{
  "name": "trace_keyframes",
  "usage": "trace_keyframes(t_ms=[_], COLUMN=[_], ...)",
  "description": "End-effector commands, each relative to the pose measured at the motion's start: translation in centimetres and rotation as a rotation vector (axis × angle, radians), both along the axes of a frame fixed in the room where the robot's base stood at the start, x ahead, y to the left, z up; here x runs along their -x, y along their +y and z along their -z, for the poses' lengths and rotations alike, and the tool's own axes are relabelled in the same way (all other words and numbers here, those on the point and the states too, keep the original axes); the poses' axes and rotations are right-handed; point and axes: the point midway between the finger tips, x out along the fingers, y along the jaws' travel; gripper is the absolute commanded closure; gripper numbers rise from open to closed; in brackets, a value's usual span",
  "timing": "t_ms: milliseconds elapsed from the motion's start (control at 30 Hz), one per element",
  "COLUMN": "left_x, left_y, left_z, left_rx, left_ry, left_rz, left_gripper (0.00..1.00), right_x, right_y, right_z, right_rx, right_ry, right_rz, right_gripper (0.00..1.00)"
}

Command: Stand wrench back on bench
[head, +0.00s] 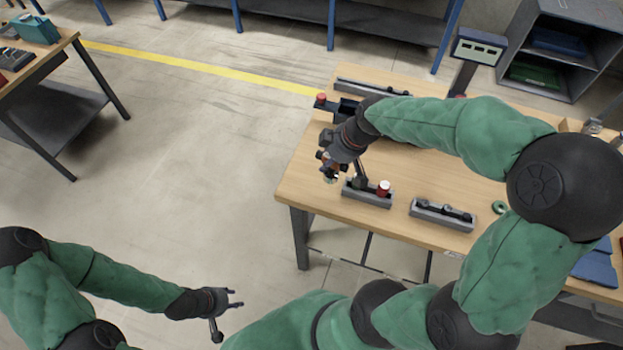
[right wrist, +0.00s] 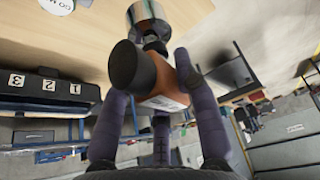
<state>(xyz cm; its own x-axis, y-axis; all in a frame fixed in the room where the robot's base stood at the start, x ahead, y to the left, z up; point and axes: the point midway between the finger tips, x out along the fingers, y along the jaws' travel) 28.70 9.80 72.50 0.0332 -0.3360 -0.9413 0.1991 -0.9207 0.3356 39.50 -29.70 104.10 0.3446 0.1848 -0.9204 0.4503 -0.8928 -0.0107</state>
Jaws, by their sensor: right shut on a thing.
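My right gripper (head: 333,158) is shut on the wrench (right wrist: 155,75), which has an orange body, a black round cap and a shiny metal cylinder at one end. In the head view the wrench (head: 329,177) is small and partly hidden by my fingers, over the left part of the wooden bench (head: 300,185). The bench top (right wrist: 95,35) also shows in the right wrist view, near the metal end. I cannot tell whether the wrench touches it. My left gripper (head: 232,299) is open and empty, over the floor left of the bench.
A grey tray (head: 368,198) with a red-and-white capped part stands close to the right gripper. Another tray (head: 442,215) and a green ring (head: 500,207) lie to its right. A black block numbered 1 to 3 (right wrist: 48,87) sits behind. A display (head: 479,49) stands at the back.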

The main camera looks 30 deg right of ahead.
Motion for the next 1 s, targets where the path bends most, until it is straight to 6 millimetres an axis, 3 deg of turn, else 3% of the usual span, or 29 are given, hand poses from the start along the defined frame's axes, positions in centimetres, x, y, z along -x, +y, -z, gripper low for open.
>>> trace_keyframes(t_ms=[200,467,567,933,1000], left_x=[0.0,0.0,0.0,0.0,0.0], left_y=[0.0,0.0,0.0,0.0,0.0], left_z=[0.1,0.2,0.3,1.2,1.6], left_rx=[0.0,0.0,0.0,0.0,0.0], left_ry=[0.0,0.0,0.0,0.0,0.0], left_rz=[0.0,0.0,0.0,0.0,0.0], left_gripper=[0.6,0.6,0.6,0.6,0.6], right_x=[3.5,5.0,3.9,-3.2,-4.0], right_y=[-2.9,-3.7,-3.1,0.2,0.5], right_z=[-2.3,-3.5,-2.9,0.6,2.1], right_rx=[0.002,0.001,0.001,0.001,0.001], right_ry=[-0.001,0.0,0.0,0.001,0.003], right_rz=[-0.133,-0.229,-0.239,-0.239,-0.236], right_gripper=[1.0,1.0,1.0,1.0,1.0])
